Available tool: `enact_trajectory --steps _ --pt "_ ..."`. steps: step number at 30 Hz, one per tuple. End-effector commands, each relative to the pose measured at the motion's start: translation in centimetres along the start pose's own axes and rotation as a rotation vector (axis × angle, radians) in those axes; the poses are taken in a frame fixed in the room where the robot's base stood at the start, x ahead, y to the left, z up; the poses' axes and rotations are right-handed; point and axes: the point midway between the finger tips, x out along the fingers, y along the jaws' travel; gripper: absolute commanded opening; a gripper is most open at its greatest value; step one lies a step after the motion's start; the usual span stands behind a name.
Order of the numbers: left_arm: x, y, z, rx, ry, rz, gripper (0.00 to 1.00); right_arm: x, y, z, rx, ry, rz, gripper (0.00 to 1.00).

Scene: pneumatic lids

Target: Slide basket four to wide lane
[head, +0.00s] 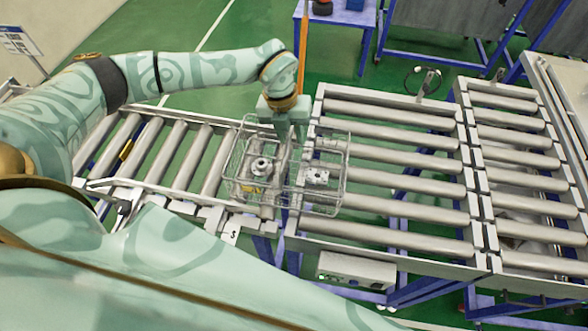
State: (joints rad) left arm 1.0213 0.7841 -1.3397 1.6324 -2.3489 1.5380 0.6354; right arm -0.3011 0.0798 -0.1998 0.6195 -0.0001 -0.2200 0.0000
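A wire basket (283,187) straddles the junction between the narrower roller lane (190,165) on the left and the wide roller lane (395,178) on the right. It holds a round metal part (260,167) on its left side and a squarish metal part (317,177) on its right side. No number is readable on it. My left gripper (291,143) points down at the far middle part of the basket. Its fingertips are partly behind wire, so I cannot tell whether they grip it. My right gripper is not in view.
The wide lane's rollers are clear to the right of the basket. Another roller section (515,150) adjoins it farther right. A grey box (356,270) hangs below the wide lane's near side. A blue-legged table (338,17) stands behind.

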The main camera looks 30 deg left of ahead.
Motion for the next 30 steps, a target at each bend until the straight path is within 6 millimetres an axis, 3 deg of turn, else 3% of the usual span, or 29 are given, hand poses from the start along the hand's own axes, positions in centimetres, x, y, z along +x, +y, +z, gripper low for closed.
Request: enact_trajectory --steps 1,3,11,30 --pt "0.0 0.0 0.0 0.0 0.0 0.0 0.12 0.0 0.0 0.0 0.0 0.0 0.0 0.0" --pt "0.0 0.0 0.0 0.0 0.0 0.0 0.0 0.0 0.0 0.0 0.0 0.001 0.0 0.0" --pt "0.0 -0.5 0.0 0.002 -0.001 -0.003 0.0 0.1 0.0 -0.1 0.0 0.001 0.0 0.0" --pt "0.7 -5.2 -0.1 0.001 -0.001 -0.002 0.0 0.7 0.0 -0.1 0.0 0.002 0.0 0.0"
